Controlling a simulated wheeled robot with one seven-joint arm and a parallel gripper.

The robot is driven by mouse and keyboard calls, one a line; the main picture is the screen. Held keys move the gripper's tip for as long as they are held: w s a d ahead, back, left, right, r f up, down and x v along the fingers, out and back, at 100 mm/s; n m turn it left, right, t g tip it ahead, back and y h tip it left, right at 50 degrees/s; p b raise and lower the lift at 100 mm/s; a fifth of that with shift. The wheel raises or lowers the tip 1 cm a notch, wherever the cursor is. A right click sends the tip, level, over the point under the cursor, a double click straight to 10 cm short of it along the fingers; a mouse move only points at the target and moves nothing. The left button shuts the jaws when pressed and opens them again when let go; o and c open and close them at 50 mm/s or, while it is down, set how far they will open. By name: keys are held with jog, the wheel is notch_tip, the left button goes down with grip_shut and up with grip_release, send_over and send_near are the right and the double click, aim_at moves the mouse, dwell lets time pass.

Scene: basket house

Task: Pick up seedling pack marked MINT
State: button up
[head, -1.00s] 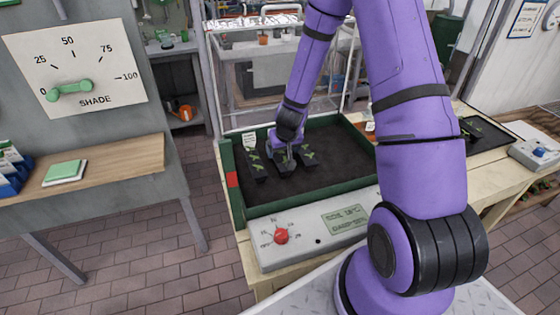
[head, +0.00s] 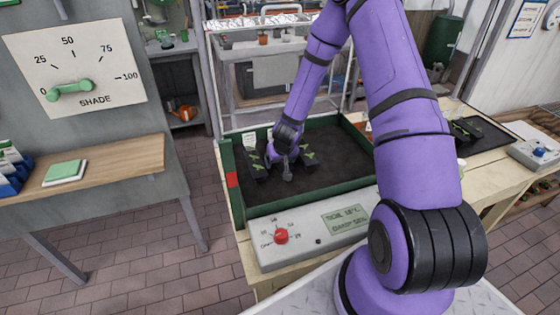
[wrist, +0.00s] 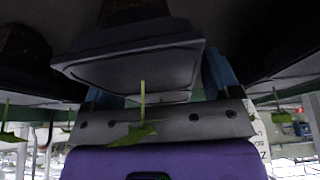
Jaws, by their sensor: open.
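Dark seedling packs with green sprouts stand in the soil of a green-walled bed (head: 310,200). In the head view one pack (head: 254,168) is left of my gripper (head: 285,160) and another (head: 309,160) is right of it. My gripper is low over the bed between them, open. In the wrist view, which looks upside down, a pack (wrist: 130,72) lies before my open gripper (wrist: 155,90), with blue fingers beside it; whether they touch it is unclear. A white tag (head: 249,141) stands at the bed's back left. I cannot read MINT anywhere.
A panel with a red knob (head: 281,236) fronts the bed. A dark tray (head: 478,138) with seedlings and a control box (head: 536,153) are on the right of the bench. A wooden shelf (head: 110,165) is at left. The bed's right half is bare soil.

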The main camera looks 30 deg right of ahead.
jog(key=shift+c, duration=0.2)
jog(key=c, duration=1)
jog(key=shift+c, duration=0.2)
jog(key=shift+r, duration=0.1)
